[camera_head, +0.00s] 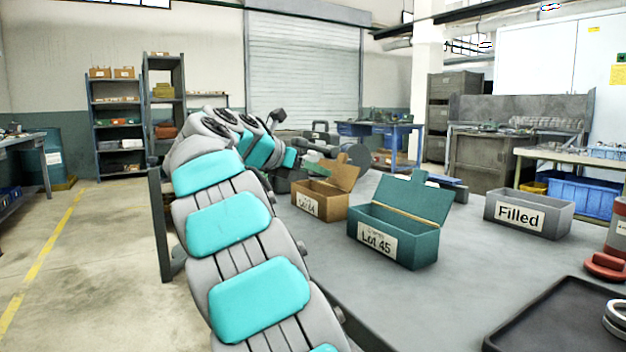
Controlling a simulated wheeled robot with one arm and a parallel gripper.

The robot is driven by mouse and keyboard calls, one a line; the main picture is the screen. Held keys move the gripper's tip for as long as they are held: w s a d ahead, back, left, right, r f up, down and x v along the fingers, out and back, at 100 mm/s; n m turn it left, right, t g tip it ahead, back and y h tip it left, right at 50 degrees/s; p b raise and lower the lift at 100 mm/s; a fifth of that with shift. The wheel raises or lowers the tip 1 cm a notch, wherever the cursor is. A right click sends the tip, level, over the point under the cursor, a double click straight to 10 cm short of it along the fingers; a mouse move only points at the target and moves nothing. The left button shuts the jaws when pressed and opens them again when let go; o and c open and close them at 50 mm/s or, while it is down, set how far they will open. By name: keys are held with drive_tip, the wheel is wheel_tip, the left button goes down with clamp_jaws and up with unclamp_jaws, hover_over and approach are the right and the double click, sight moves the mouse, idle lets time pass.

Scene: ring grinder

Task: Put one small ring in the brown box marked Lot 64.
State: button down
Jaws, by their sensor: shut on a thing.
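The brown box (320,204) stands on the grey table with its flap lid raised at the right. My gripper (300,168) is at the arm's end, close to the back left of the brown box, and only partly shows. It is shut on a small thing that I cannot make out. Whether it is over the box or behind it is unclear. Pale rings (616,318) lie at the right edge, cut off by the frame.
A teal box (408,248) marked Lot 45, lid open, stands right of the brown box. A grey bin (545,222) marked Filled is farther right. A dark tray (530,330) and a red-based object (606,266) are at the right. The table's middle is clear.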

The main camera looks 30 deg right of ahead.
drive_tip(key=shift+f, duration=0.7)
drive_tip(key=shift+f, duration=0.6)
drive_tip(key=shift+c, duration=1)
unclamp_jaws()
drive_tip(key=shift+r, duration=0.15)
drive_tip(key=shift+r, duration=0.2)
drive_tip(key=p+v, duration=0.1)
drive_tip(key=v, duration=1.1)
drive_tip(key=shift+r, duration=0.2)
